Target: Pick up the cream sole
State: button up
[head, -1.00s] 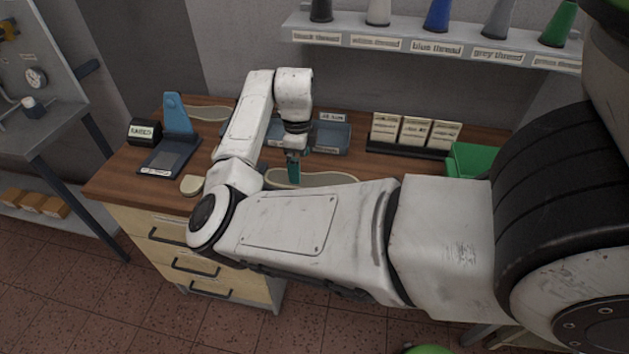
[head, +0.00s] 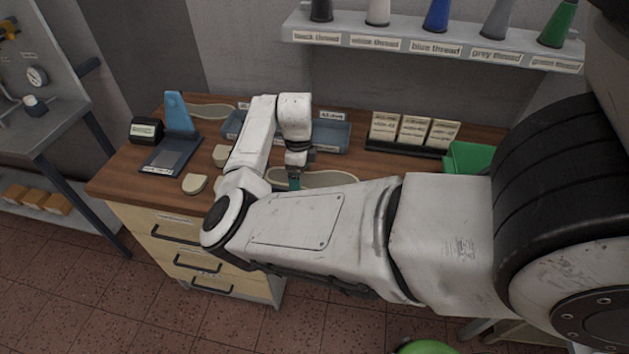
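A cream sole (head: 330,178) with a darker rim lies on the brown workbench, partly hidden behind my arm. My gripper (head: 294,184) points down at the left part of this sole, its teal fingers overlapping it in the picture. My forearm hides the fingertips, so I cannot tell whether they touch the sole or whether they are open or shut.
Two cream heel-shaped pieces (head: 195,184) lie left of my arm. A blue-grey tray (head: 332,134) stands behind my gripper. A dark stand with a blue upright (head: 177,114) is at the left. A card rack (head: 412,133) and green bin (head: 468,158) stand at the right.

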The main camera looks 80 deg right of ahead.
jog(key=shift+f, duration=0.2)
dwell(0.4)
jog(key=c, duration=1.2)
